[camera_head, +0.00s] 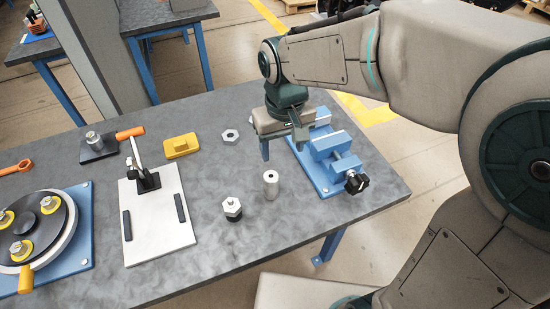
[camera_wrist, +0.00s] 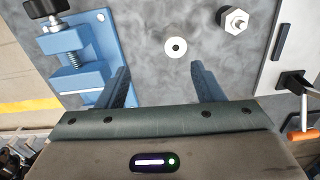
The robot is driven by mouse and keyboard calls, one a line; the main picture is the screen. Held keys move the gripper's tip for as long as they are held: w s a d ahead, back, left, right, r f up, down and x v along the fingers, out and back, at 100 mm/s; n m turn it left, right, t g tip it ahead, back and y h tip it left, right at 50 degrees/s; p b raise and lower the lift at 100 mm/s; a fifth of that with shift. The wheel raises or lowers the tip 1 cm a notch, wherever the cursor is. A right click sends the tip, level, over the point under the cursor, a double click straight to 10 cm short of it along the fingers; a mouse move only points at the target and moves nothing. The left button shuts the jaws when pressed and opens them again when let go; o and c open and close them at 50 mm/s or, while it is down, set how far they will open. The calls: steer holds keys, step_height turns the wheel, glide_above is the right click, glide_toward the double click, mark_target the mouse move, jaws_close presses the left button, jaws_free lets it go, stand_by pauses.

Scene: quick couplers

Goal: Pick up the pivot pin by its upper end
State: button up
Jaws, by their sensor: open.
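The pivot pin (camera_head: 271,184) appears to be the short pale metal cylinder standing upright on the grey table. In the wrist view the pin (camera_wrist: 176,47) is seen from above as a light ring with a dark centre hole. My gripper (camera_head: 283,152) is open and empty, above the table and farther back than the pin. In the wrist view my gripper (camera_wrist: 160,70) has its two blue-grey fingers spread apart, with the pin ahead of the gap and touched by neither finger.
A blue vise (camera_head: 335,155) stands close right of my gripper. A hex-topped fitting (camera_head: 232,209) stands just left of the pin. A hex nut (camera_head: 230,136), a yellow block (camera_head: 180,146) and a clamp plate (camera_head: 155,225) lie farther left. The table (camera_head: 290,225) is bare in front of the pin.

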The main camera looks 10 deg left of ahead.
mark_target(271, 176)
steer(key=shift+n, duration=0.3)
steer(key=a+f, duration=0.1)
steer(key=f, duration=0.5)
steer(key=a+f, duration=0.1)
steer(key=f, duration=0.1)
steer(key=shift+a+f, duration=0.35)
steer(key=shift+f, duration=0.05)
steer(key=shift+s+f+p, duration=0.1)
steer(key=shift+f+p, duration=0.5)
steer(key=shift+f, duration=2)
steer(key=c, duration=1.3)
jaws_close()
steer(key=shift+r, duration=0.2)
